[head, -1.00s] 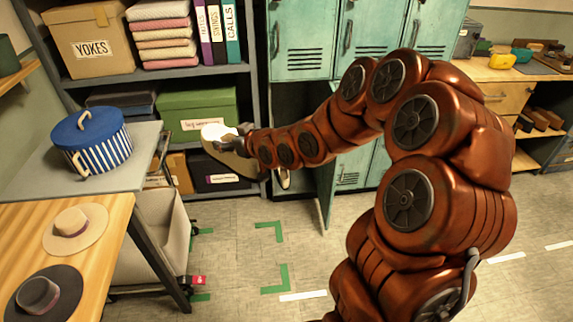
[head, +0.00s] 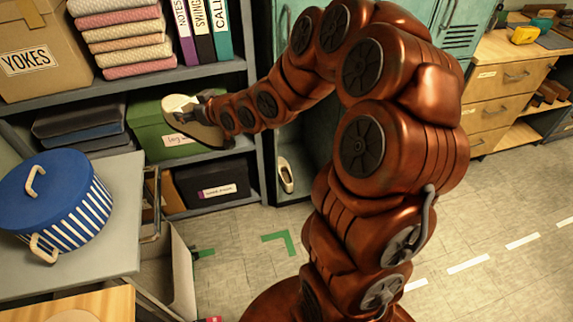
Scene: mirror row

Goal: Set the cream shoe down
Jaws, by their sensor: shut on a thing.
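My gripper (head: 205,98) is shut on the cream shoe (head: 180,104), at the end of my outstretched arm. The shoe is held in the air, tilted, in front of the shelf's green box; the fingers partly cover it. A second pale shoe (head: 287,174) rests on the floor of the open locker (head: 299,155), to the right of and below the held shoe. My arm hides part of the locker.
A blue striped pot (head: 62,205) stands on a grey table (head: 128,185) at left. The shelf holds a green box (head: 150,120), black boxes (head: 213,180) and folded cloths. Green tape (head: 280,241) marks the open floor. Wooden drawers (head: 503,85) stand at right.

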